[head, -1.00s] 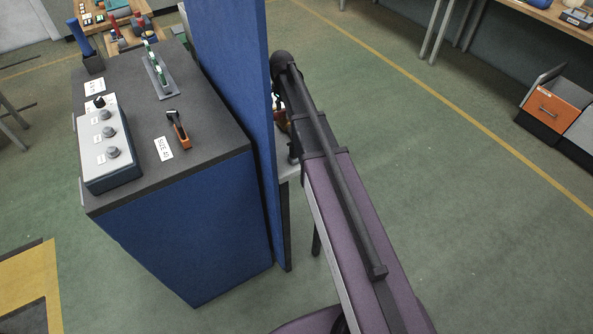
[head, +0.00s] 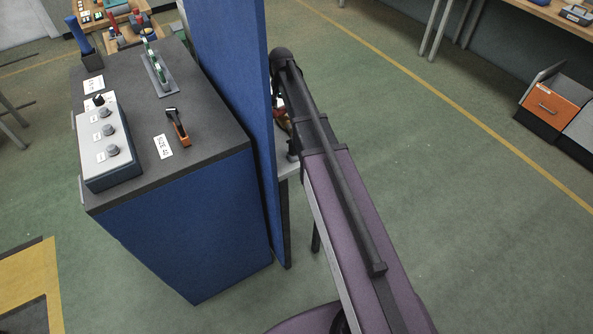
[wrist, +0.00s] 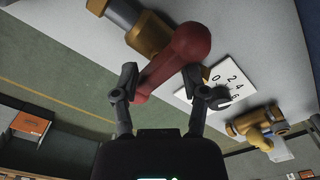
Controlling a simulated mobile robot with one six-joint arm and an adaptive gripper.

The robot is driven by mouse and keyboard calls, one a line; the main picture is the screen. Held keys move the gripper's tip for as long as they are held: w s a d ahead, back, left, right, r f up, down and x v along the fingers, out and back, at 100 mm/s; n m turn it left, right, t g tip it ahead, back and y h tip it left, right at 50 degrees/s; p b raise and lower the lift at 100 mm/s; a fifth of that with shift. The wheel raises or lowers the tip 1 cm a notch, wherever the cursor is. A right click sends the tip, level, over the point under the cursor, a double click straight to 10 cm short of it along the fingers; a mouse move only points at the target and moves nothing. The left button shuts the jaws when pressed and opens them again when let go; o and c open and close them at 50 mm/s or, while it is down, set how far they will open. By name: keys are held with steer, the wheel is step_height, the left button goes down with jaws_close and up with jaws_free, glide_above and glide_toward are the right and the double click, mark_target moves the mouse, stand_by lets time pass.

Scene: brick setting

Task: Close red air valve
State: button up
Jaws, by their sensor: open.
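The red valve handle (wrist: 187,47) shows in the wrist view, a rounded red lever on a brass valve body (wrist: 148,34). My gripper (wrist: 172,90) is open, with one finger on each side of the red handle. I cannot tell whether either finger touches it. In the head view my own arm and the blue panel hide most of the valve; only a small reddish and brass part (head: 281,112) shows at the panel's edge.
A white gauge card with numbers (wrist: 225,84) and a second brass fitting (wrist: 258,128) lie right of the handle. The blue panel (head: 235,90) stands close left of my arm, beside a blue cabinet (head: 190,230). Green floor at right is open.

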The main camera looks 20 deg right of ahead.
mark_target(283, 108)
steer(key=shift+r+p, duration=6.4)
steer(key=shift+r, duration=0.4)
steer(key=s+a+f+n+b, duration=0.1)
steer(key=s+f+n+b, duration=0.1)
steer(key=s+f+b, duration=0.3)
steer(key=s+a+f+n+b, duration=0.1)
steer(key=s+f+b, duration=0.5)
steer(key=s, duration=0.6)
steer(key=s+f+n+b, duration=0.3)
steer(key=s+f+b, duration=0.2)
steer(key=s, duration=0.4)
steer(key=shift+s+a+f, duration=0.15)
steer(key=shift+a, duration=0.25)
step_height(283, 108, up, 15)
steer(key=p, duration=1.4)
steer(key=shift+p, duration=0.4)
steer(key=shift+d, duration=0.15)
